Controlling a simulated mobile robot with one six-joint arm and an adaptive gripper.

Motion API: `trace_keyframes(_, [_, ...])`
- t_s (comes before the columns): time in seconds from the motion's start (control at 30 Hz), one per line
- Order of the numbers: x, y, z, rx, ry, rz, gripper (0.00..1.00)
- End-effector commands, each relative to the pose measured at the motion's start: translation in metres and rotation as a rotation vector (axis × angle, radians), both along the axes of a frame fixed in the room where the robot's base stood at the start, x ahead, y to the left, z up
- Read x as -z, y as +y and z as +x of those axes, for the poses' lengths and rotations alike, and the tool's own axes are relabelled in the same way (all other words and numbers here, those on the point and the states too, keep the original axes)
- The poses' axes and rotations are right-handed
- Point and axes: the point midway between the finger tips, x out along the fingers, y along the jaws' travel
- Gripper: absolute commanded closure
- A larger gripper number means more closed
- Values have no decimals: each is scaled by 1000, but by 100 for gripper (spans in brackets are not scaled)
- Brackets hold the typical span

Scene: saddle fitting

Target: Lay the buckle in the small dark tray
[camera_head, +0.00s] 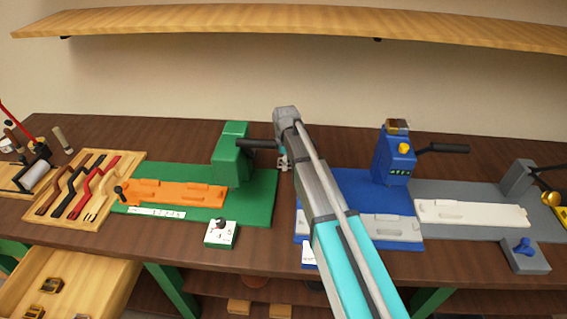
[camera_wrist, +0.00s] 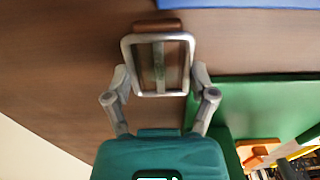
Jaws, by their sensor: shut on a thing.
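The buckle (camera_wrist: 158,65) is a silver rectangular metal frame with a centre bar, with a brown piece at its far end in the wrist view. My gripper (camera_wrist: 160,80) is shut on it, one finger at each side of the frame. In the head view my arm covers most of my gripper (camera_head: 284,162), which is over the dark bench between the green and blue stations; I cannot make out the buckle there. I cannot identify the small dark tray in either view.
The green station (camera_head: 262,205) is left of my arm and the blue station (camera_head: 355,185) right of it, each with an upright press. A wooden tool tray (camera_head: 125,163) stands further left. An open drawer (camera_head: 95,290) with small brass pieces is at lower left. A shelf (camera_head: 300,25) runs above.

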Motion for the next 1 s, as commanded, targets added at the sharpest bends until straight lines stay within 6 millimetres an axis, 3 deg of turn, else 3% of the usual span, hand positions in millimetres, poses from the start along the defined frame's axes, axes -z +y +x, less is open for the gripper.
trace_keyframes(0.27, [4,0,0,0,0,0,76])
trace_keyframes(0.3, [4,0,0,0,0,0,25])
trace_keyframes(0.43, [3,0,0,0,0,0,1])
trace_keyframes(1.0, [0,0,0,0,0,0,0])
